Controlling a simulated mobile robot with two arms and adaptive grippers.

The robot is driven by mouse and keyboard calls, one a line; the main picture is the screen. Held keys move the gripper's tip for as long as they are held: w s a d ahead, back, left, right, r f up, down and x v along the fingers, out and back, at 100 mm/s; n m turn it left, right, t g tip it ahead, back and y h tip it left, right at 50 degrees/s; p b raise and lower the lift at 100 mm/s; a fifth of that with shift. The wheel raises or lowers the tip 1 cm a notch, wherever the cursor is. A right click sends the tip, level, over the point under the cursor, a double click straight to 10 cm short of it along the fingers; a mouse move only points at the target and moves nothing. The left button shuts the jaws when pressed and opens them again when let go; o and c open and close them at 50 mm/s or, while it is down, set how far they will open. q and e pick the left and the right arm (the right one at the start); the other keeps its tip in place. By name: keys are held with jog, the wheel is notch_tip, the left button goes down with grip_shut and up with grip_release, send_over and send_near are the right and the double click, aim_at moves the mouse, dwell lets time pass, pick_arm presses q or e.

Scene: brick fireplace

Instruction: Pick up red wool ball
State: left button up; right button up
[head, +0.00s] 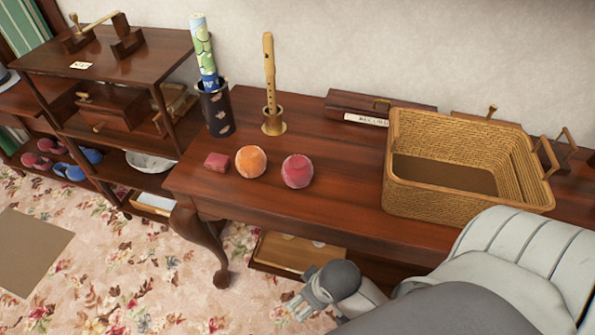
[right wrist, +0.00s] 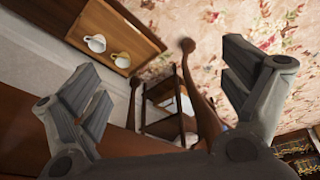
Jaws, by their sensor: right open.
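The red wool ball (head: 297,171) rests on the dark wooden table (head: 345,195) near its front edge. An orange ball (head: 250,161) sits just left of it, apart from it. My right gripper (head: 308,298) is in front of the table and below its top, lower in the picture than the red ball and not touching it. In the right wrist view my right gripper (right wrist: 165,95) has its fingers spread wide with nothing between them. The red ball does not show in that view. My left gripper is not in view.
A dark cup with a rolled tube (head: 215,110) and a recorder in a brass holder (head: 272,122) stand behind. A wicker basket (head: 440,205) fills the table's right. White cups (right wrist: 95,43) sit on a lower wooden surface.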

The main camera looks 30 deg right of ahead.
jog(key=w+a+r+n+t, duration=0.1)
jog(key=w+r+n+t, duration=0.45)
jog(key=w+r, duration=0.7)
jog(key=w+a+r+n+t, duration=0.2)
jog(key=w+r+t, duration=0.6)
jog(key=w+r, duration=0.45)
jog(key=w+a+r+n+t+y, duration=0.1)
jog(key=a+r+n+y, duration=0.2)
jog(key=r, duration=0.2)
jog(key=a+r+n+t+y, duration=0.2)
jog(key=r+n, duration=0.2)
jog(key=r, duration=0.1)
jog(key=s+a+r+n+g+y, duration=0.2)
jog(key=a+r+n+g+y, duration=0.35)
jog(key=a+n+y, duration=0.6)
jog(key=n+g+h, duration=1.4)
jog(key=n+h, duration=0.3)
jog(key=n, duration=0.3)
send_over(295, 161)
jog(key=shift+y, duration=0.25)
jog(key=f, duration=1.6)
jog(key=shift+w+a, duration=0.1)
jog(key=shift+a, duration=0.15)
notch_tip(295, 161, down, 5)
jog(key=shift+d+r, duration=0.15)
jog(key=shift+f+p, duration=1)
jog(key=shift+f, duration=2)
jog(key=c, duration=1.1)
